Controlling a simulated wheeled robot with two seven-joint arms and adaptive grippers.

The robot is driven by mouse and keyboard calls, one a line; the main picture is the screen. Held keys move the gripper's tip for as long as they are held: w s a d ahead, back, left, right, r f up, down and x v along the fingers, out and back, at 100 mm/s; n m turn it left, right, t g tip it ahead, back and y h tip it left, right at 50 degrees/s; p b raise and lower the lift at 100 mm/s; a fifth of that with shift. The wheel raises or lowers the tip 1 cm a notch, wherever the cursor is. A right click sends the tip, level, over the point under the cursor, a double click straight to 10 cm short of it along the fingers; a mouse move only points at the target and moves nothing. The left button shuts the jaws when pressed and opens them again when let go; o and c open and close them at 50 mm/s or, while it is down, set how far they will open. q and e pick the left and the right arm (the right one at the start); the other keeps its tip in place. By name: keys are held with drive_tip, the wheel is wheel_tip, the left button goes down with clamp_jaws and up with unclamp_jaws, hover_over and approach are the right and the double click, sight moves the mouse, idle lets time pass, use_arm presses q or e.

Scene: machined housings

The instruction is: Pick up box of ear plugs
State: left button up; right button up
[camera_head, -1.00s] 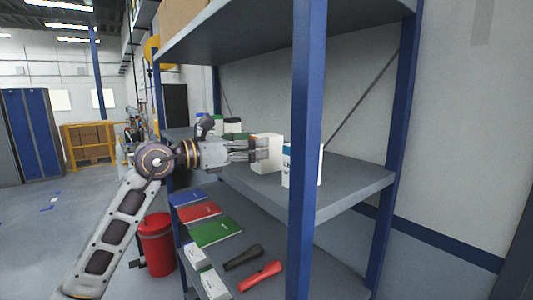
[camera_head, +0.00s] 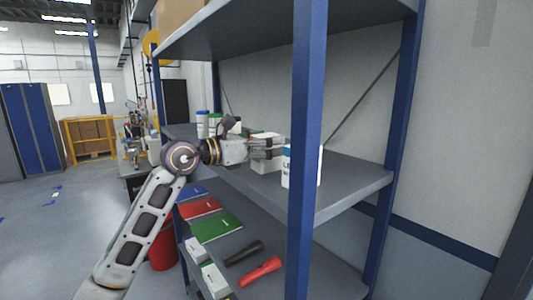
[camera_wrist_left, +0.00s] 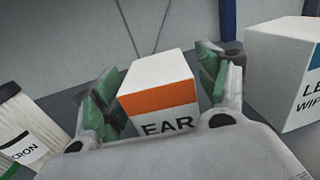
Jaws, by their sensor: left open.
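The box of ear plugs (camera_wrist_left: 160,85) is white with an orange band and the letters "EAR" on its front. In the left wrist view it stands between the two green-padded fingers of my left gripper (camera_wrist_left: 158,88), which is open around it. A gap shows on the left side of the box; I cannot tell whether the right finger touches it. In the head view the box (camera_head: 266,164) sits on the middle shelf, partly hidden behind my left gripper (camera_head: 276,147). My right gripper is not in view.
A white lens wipes box (camera_head: 302,167) stands close to the right, partly behind the blue post (camera_head: 306,120). Several containers (camera_head: 214,124) stand further left on the shelf (camera_head: 345,185). Notebooks (camera_head: 216,227) and flashlights (camera_head: 261,272) lie on the lower shelf.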

use_arm(q)
drive_tip(key=c, duration=1.1)
drive_tip(key=shift+r, duration=0.2)
drive_tip(key=shift+r+b, duration=0.65)
drive_tip(key=shift+r, duration=4.2)
